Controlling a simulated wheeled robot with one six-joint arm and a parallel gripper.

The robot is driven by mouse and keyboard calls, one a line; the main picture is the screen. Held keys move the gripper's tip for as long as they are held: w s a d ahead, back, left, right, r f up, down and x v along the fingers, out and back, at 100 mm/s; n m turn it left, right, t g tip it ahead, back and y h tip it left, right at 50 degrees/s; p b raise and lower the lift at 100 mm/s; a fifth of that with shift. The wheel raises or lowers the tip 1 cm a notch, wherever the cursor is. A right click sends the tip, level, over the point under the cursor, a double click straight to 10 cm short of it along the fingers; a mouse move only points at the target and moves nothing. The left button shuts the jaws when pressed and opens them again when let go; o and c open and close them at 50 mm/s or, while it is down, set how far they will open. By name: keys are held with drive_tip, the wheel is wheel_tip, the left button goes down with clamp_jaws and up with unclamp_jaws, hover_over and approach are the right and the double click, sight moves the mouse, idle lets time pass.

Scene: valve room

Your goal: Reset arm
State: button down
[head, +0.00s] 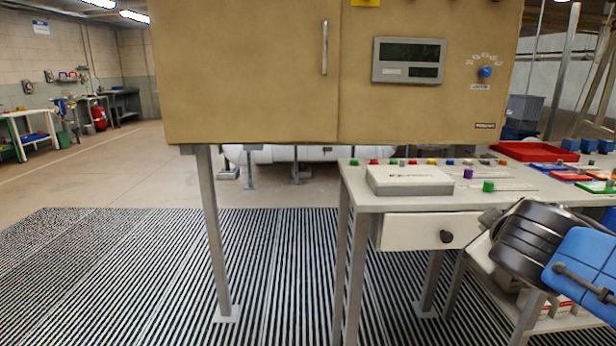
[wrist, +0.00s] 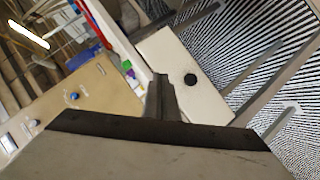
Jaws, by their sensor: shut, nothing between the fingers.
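My arm comes in from the right edge of the head view, dark and blue, and points left toward the table. My gripper (head: 487,217) is at the front right of the white drawer (head: 412,232) with the dark round knob. In the wrist view my gripper (wrist: 160,80) is shut and empty, its fingers together. There the drawer (wrist: 207,66) and its knob (wrist: 190,79) lie to the right of the fingers, and the knob is free. I cannot tell whether the fingertips touch the table or drawer.
The table (head: 385,202) carries a white box (head: 410,180), coloured buttons, a red tray (head: 535,151) and small coloured trays. The striped floor (head: 120,270) at left is clear.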

drive_tip(key=s+a+f+m+g+y, duration=0.2)
drive_tip(key=s+a+f+g, duration=0.1)
drive_tip(key=s+f, duration=0.4)
drive_tip(key=s+a+f+m+g+y, duration=0.3)
drive_tip(key=s+f, duration=0.4)
drive_tip(key=f, duration=0.3)
drive_tip(key=shift+s+a+f+m+g, duration=0.25)
drive_tip(key=shift+s+a+m+g, duration=0.05)
drive_tip(key=shift+a+g, duration=0.3)
drive_tip(key=shift+d, duration=0.1)
idle(0.5)
